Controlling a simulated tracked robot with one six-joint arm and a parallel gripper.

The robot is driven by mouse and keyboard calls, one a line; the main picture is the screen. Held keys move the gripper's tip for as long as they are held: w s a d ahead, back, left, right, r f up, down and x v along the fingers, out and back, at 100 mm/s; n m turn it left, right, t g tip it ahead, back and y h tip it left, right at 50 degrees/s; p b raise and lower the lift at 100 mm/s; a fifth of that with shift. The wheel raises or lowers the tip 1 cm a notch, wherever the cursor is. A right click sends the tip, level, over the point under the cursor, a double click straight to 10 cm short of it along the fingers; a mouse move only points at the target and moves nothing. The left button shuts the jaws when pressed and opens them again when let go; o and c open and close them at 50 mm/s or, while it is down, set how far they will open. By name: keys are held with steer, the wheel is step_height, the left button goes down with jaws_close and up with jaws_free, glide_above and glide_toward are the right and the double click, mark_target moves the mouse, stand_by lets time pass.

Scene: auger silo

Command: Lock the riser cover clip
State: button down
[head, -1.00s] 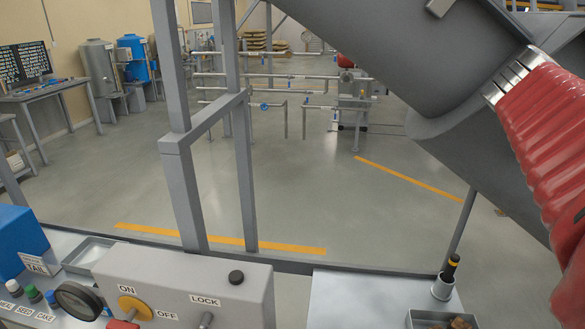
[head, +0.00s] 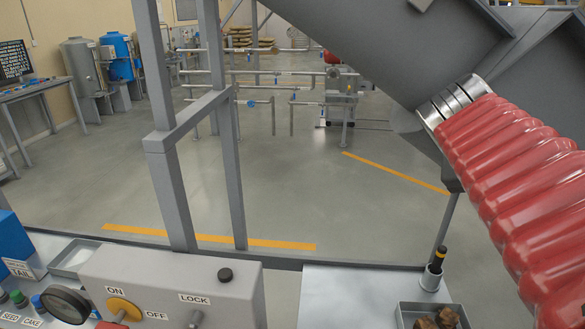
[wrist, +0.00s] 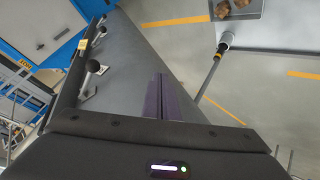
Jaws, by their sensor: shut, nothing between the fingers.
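In the wrist view my gripper (wrist: 160,80) shows as a narrow dark purplish pair of fingers pressed together, with nothing between them. They point over a broad grey sloping surface (wrist: 135,65), which may be the riser cover. Along its dark left edge stand ball-handled levers, a nearer one (wrist: 96,67) and a farther one (wrist: 100,31). They stand left of my fingers and apart from them. I cannot tell which is the cover clip or whether it is locked. In the head view a large grey sloping chute (head: 400,50) fills the upper right; my gripper is not visible there.
A red ribbed hose or sleeve (head: 515,170) with a metal collar crosses the right side. Below are a control box (head: 180,285) marked ON, OFF and LOCK, a tray of brown lumps (head: 402,318), and a black-handled tool in a cup (head: 432,278). Grey frame posts (head: 172,190) stand centre left.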

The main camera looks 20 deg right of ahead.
steer(key=w+a+f+n+t+y, duration=0.2)
steer(key=a+f, duration=0.5)
steer(key=a, duration=0.4)
steer(key=shift+w+a+f+n+t+y, duration=0.2)
steer(key=shift+w+n+t+y, duration=0.3)
steer(key=shift+w+n, duration=0.4)
steer(key=shift+r, duration=0.1)
steer(key=a+f+n+y, duration=0.1)
steer(key=a+f+y, duration=0.1)
steer(key=a, duration=0.4)
steer(key=s+a+f+n+t+y, duration=0.1)
steer(key=a+f+n+y, duration=0.1)
steer(key=a+f, duration=0.3)
steer(key=a+f+n+y, duration=0.2)
steer(key=a+f, duration=0.2)
steer(key=a, duration=0.5)
steer(key=shift+s+t+y, duration=0.3)
steer(key=shift+s+t, duration=0.05)
steer(key=shift+t, duration=0.05)
steer(key=shift+a+r+n, duration=0.15)
steer(key=shift+a+n, duration=0.25)
